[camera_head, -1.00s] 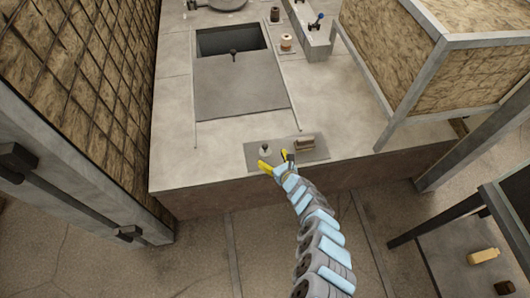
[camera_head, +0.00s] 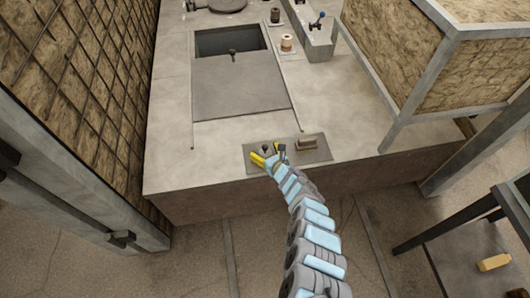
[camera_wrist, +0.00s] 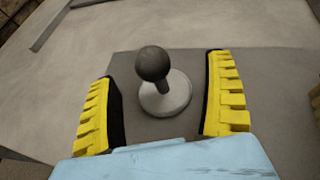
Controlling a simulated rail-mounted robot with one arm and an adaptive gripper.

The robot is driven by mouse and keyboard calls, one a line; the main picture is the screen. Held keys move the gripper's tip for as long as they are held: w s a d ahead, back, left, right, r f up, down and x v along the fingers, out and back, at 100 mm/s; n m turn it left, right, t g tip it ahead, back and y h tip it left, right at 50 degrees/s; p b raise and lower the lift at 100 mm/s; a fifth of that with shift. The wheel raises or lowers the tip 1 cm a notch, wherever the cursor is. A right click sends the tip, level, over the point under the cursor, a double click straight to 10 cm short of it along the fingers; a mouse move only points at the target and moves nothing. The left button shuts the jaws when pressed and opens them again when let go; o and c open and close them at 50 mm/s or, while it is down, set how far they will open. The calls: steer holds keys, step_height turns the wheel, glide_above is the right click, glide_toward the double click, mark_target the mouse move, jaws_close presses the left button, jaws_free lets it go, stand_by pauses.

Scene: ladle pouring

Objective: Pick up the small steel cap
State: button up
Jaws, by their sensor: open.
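The small steel cap (camera_wrist: 172,95) is a pale round disc with a dark stem and ball knob on top. It stands upright on a grey plate (camera_wrist: 265,75) in the wrist view. My gripper (camera_wrist: 160,95) is open, with one yellow-padded finger to the left of the cap and one to the right. Neither finger visibly touches it. In the head view my gripper (camera_head: 267,155) is over the left part of the grey plate (camera_head: 320,155), with the cap's dark knob (camera_head: 266,148) between the fingers.
A brownish block (camera_head: 307,142) sits on the plate to the right of my gripper. Behind is a slab (camera_head: 240,88) with a dark opening (camera_head: 232,40). A spool-like item (camera_head: 287,43) and a grey trough (camera_head: 318,42) stand farther back. A caged block (camera_head: 450,50) rises at the right.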

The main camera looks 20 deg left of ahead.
mark_target(265, 146)
steer(key=c, duration=1.4)
steer(key=shift+r, duration=0.1)
steer(key=shift+d+r+p, duration=0.1)
steer(key=shift+r+p, duration=0.55)
steer(key=shift+p, duration=0.05)
step_height(265, 146, up, 2)
steer(key=shift+r+p, duration=0.25)
steer(key=shift+p, duration=0.85)
steer(key=s+d+r+p, duration=0.1)
steer(key=s+r+p, duration=0.1)
steer(key=s+p, duration=0.1)
steer(key=s+d+r+p, duration=0.1)
steer(key=s+r+p, duration=0.2)
steer(key=s+p, duration=0.1)
steer(key=s+d+r+p, duration=0.1)
steer(key=s+r+p, duration=0.2)
steer(key=s+p, duration=0.1)
steer(key=shift+s+r+p, duration=0.1)
steer(key=shift+r+p, duration=0.05)
steer(key=shift+p, duration=0.3)
steer(key=shift+s+d+r+p, duration=0.2)
steer(key=shift+s+p, duration=0.2)
steer(key=shift+s, duration=0.1)
steer(key=shift+s+d+r+p, duration=0.15)
steer(key=shift+s+d+p, duration=0.05)
steer(key=shift+s+p, duration=0.2)
steer(key=shift+c, duration=0.2)
